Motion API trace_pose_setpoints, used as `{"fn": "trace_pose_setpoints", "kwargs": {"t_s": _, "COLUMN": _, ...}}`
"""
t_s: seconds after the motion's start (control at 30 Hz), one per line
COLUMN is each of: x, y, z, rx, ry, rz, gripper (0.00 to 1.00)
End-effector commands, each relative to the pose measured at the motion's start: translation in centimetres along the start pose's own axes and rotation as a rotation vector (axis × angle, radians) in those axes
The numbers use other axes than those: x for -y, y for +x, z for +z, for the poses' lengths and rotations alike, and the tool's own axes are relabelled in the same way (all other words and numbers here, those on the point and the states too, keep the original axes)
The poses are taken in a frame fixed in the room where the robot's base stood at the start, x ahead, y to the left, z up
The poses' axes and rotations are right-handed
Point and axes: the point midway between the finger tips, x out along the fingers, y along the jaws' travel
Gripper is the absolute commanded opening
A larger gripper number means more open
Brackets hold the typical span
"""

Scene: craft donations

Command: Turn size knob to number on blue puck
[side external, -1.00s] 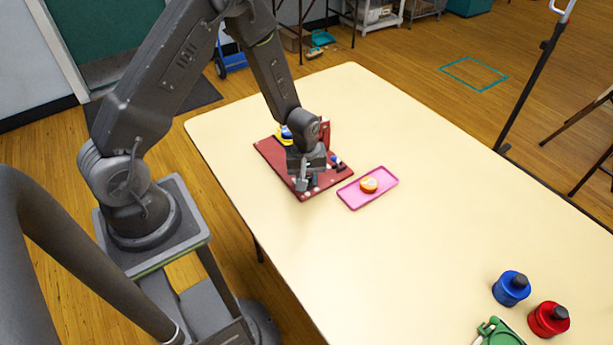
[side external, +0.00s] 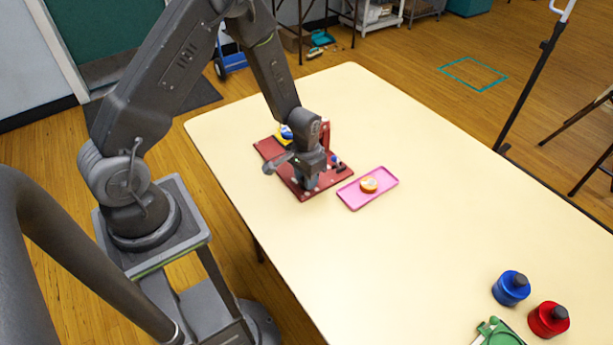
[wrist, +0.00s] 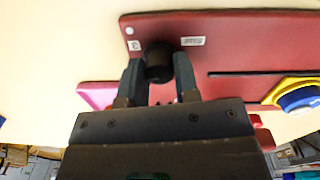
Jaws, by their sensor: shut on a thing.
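My gripper (side external: 308,184) points down at the front of the red board (side external: 268,149). In the wrist view its two fingers (wrist: 159,68) are shut on a round black size knob (wrist: 158,52), one finger on each side. A white label reading SIZE (wrist: 192,41) is beside the knob. A small white number tag (wrist: 134,45) and a white dot are on the other side; the number is not clearly legible. The blue puck (wrist: 301,98) sits on a yellow hexagonal piece (wrist: 278,89) at the board's edge, also visible in the side view (side external: 286,131). Its number cannot be read.
A dark slot (wrist: 240,74) runs along the board.

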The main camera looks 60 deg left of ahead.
Motion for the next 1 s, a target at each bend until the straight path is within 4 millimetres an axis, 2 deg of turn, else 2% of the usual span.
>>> {"fn": "trace_pose_setpoints", "kwargs": {"t_s": 0.6, "x": -0.05, "y": -0.08, "z": -0.01, "rx": 0.014, "ry": 0.558, "rz": 0.001, "gripper": 0.05}}
{"fn": "trace_pose_setpoints", "kwargs": {"t_s": 1.0, "x": -0.04, "y": -0.08, "z": 0.00, "rx": 0.019, "ry": 0.758, "rz": 0.001, "gripper": 0.05}}
